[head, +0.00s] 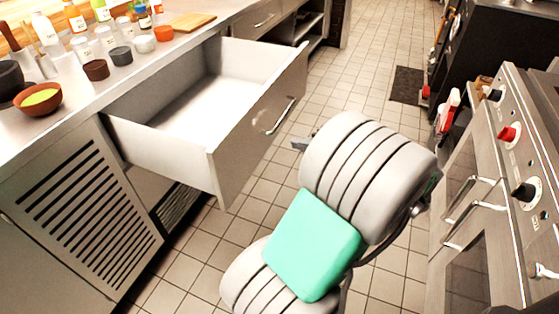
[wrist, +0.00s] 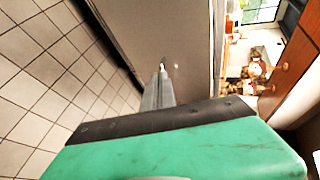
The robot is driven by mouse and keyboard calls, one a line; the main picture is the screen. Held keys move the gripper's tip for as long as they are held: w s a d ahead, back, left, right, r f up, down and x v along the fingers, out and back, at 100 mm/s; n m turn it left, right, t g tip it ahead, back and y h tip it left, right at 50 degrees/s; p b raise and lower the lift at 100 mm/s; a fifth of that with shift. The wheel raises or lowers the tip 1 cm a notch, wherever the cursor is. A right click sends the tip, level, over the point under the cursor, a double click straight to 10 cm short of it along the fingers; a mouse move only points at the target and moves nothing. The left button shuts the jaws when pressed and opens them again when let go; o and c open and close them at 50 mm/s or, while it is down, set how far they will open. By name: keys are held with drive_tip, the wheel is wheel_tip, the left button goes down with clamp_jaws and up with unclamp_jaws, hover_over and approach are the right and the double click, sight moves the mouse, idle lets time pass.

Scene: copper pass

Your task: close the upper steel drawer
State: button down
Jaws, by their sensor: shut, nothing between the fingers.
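The upper steel drawer (head: 190,141) stands well open, sticking out from the counter on the left in the head view. Its inside looks empty. Its front panel (head: 262,115) carries a bar handle (head: 281,116). My gripper (head: 299,144) is just to the right of this panel, mostly hidden behind my wrist. In the wrist view the shut fingers (wrist: 162,76) point toward the grey drawer front (wrist: 185,30), with nothing held. I cannot tell whether the fingertips touch the panel.
The steel counter (head: 140,62) above the drawer holds several bottles, jars and a bowl of yellow food (head: 38,98). Another drawer (head: 258,22) farther back is shut. A steel oven (head: 500,190) with knobs stands on the right. Tiled floor (head: 345,85) lies clear between.

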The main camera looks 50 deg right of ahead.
drive_tip(key=s+d+f+m+h, duration=0.1)
drive_tip(key=s+d, duration=0.1)
drive_tip(key=t+b, duration=0.1)
drive_tip(key=b, duration=0.3)
approach(273, 133)
drive_tip(key=shift+x, duration=3.4)
